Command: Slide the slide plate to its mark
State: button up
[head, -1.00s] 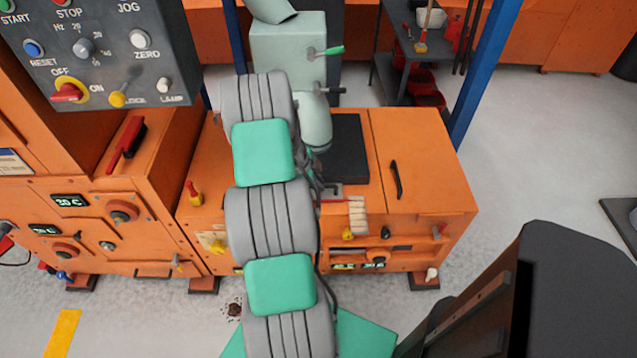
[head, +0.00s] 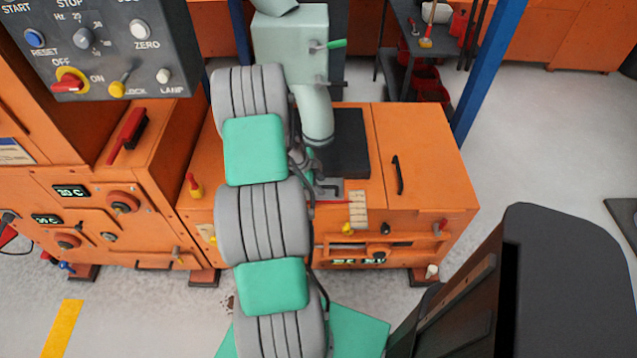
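A small grey metal plate (head: 330,190), which looks like the slide plate, lies on the orange cabinet top just below the pale green spout (head: 316,115). A cream strip with dark lines (head: 358,210), perhaps the scale for its mark, is at its lower right. I cannot make out which line is the mark. My arm comes up from the bottom of the head view and hides the cabinet's left part. My gripper is largely hidden behind my arm, near the plate's left side. Its fingers and any contact with the plate cannot be made out.
A black pad (head: 348,145) lies right of the spout. A black handle (head: 398,175) is on the cabinet's right lid (head: 425,160), which is otherwise clear. A control panel (head: 100,50) stands at upper left. A blue post (head: 480,75) rises behind the cabinet.

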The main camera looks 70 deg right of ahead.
jog(key=v, duration=0.8)
jog(key=shift+f, duration=0.1)
